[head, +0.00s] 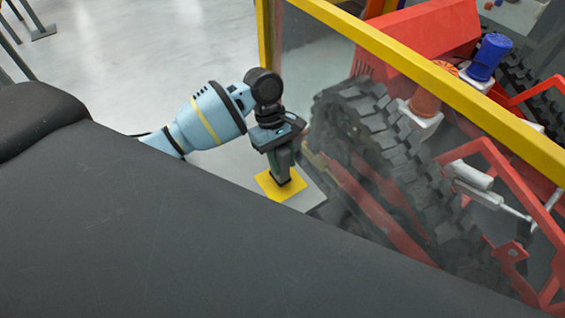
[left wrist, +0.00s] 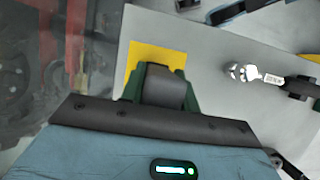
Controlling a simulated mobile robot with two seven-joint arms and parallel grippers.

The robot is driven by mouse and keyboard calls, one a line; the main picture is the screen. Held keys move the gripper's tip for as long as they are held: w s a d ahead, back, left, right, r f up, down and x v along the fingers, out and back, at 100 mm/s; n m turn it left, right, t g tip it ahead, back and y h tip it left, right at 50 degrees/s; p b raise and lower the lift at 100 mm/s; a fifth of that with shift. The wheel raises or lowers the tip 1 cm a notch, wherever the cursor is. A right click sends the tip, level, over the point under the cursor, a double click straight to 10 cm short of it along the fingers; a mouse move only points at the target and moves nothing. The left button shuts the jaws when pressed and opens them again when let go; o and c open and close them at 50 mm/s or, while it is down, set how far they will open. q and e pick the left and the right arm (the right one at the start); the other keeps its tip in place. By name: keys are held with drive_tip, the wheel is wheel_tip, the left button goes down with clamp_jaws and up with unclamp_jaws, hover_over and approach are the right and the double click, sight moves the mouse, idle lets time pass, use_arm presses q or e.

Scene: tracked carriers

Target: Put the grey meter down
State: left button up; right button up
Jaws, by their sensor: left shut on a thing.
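My left gripper (head: 282,172) points down over a yellow square (head: 280,186) on a grey surface (head: 309,197). It is shut on the grey meter, a dark grey block (left wrist: 164,87) between the green-edged fingers in the left wrist view. The yellow square also shows behind the meter in that view (left wrist: 156,54). The meter's lower end is at or just above the square; I cannot tell whether it touches. In the head view the fingers largely hide the meter. My right gripper is not in view.
A silver wrench-like tool (left wrist: 258,75) with a dark handle lies on the grey surface beside the yellow square. A clear panel with a yellow rail (head: 440,85) stands close to the right of my left arm. Behind it is a red vehicle with a black track (head: 392,140).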

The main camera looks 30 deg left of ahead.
use_arm(q)
drive_tip(key=shift+f, duration=0.8)
drive_tip(key=shift+f, duration=0.1)
drive_tip(key=o, duration=1.1)
drive_tip(key=v, duration=1.2)
